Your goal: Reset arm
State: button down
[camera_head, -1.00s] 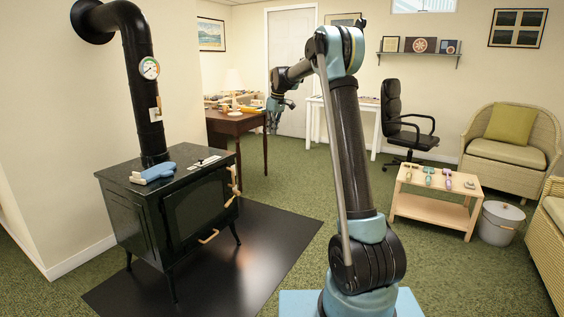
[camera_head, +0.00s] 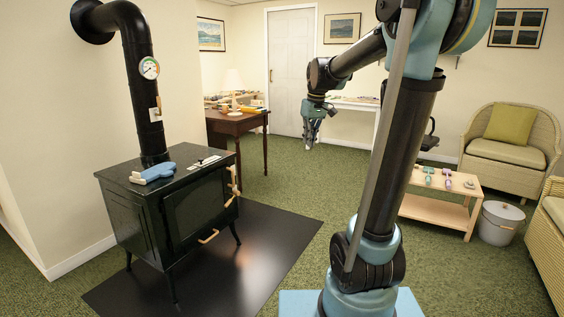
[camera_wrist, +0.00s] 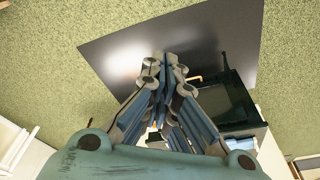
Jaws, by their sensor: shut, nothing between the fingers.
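My gripper (camera_head: 309,138) hangs in the air in front of the far door, pointing down, in the head view. Its fingers are together and nothing is between them. In the wrist view my gripper (camera_wrist: 165,70) is also shut and empty, with the stove and its floor plate far beyond the fingertips. My arm rises from its blue base at the lower middle of the head view and reaches up and back. The gripper touches nothing.
A black stove (camera_head: 150,217) stands at left on a dark floor plate (camera_head: 262,240), with a blue item (camera_head: 155,173) on top. A brown desk (camera_head: 232,123) is behind it. A low wooden table (camera_head: 436,212), bin (camera_head: 497,222) and wicker chair (camera_head: 513,150) are at right. Green carpet is open between.

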jog(key=s+d+f+m, duration=0.1)
jog(key=s+d+f, duration=0.2)
jog(key=s+f, duration=0.3)
jog(key=s+d+f+m, duration=0.2)
jog(key=s+f, duration=0.5)
jog(key=s, duration=0.7)
jog(key=s+d+f+m+h, duration=0.1)
jog(key=s+d+f+m, duration=0.1)
jog(key=s+f, duration=0.4)
jog(key=s+d, duration=0.1)
jog(key=s, duration=0.3)
jog(key=shift+s+d+f, duration=0.15)
jog(key=shift+d+f, duration=0.2)
jog(key=shift+f, duration=0.05)
jog(key=shift+w+f, duration=0.2)
jog(key=shift+w, duration=0.2)
